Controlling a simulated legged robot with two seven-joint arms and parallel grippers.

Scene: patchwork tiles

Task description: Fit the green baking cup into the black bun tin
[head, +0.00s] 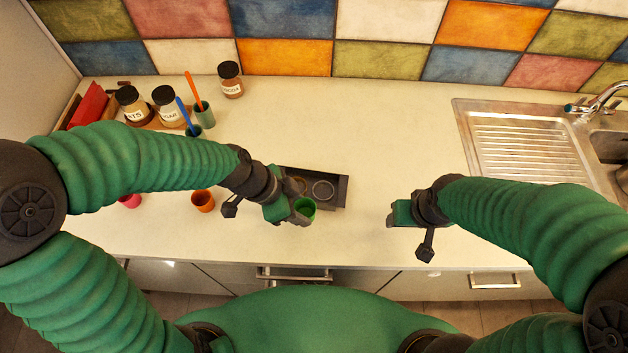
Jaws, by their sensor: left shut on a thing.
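The black bun tin (341,188) lies on the counter in the middle of the head view. Two round wells show in it; my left gripper and arm hide part of its left side. My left gripper (293,210) is shut on the green baking cup (307,208). The cup shows at the tin's near edge, its open top facing up. I cannot tell how high it is above the counter, or whether it touches the tin. My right gripper (396,213) is to the right of the tin, apart from it; its fingers are too unclear to tell open from shut.
An orange cup (203,201) and a pink cup (130,201) stand left of the tin, partly behind my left arm. Several jars, such as the dark-lidded one (230,80), and holders with coloured handles stand at the back left. A sink drainer (525,140) is at right. Counter behind the tin is clear.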

